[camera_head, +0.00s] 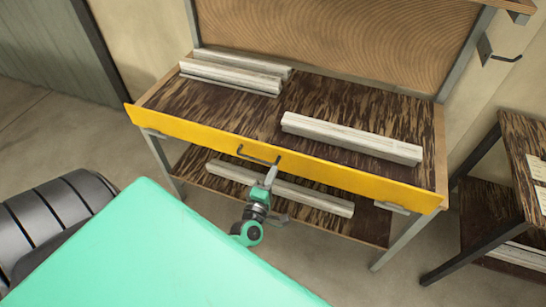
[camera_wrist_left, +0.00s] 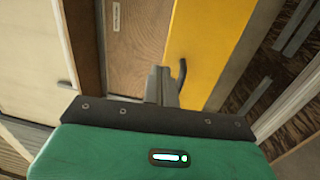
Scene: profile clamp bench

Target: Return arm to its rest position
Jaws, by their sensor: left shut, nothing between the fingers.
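My left gripper (camera_head: 272,170) is shut and empty. It is in front of the bench's yellow front board (camera_head: 340,178), close to the black handle (camera_head: 255,158). In the left wrist view the closed fingers (camera_wrist_left: 162,82) point toward the yellow board (camera_wrist_left: 205,45), with the curved black handle (camera_wrist_left: 182,70) just to their right. I cannot tell whether the fingers touch the handle. My right gripper is in neither view.
Pale profiles lie on the bench top, at the back left (camera_head: 232,75) and at the right (camera_head: 350,137). Another long profile (camera_head: 300,193) lies on the lower shelf. A second table (camera_head: 520,140) stands at the right. A black ribbed object (camera_head: 45,215) is at the left.

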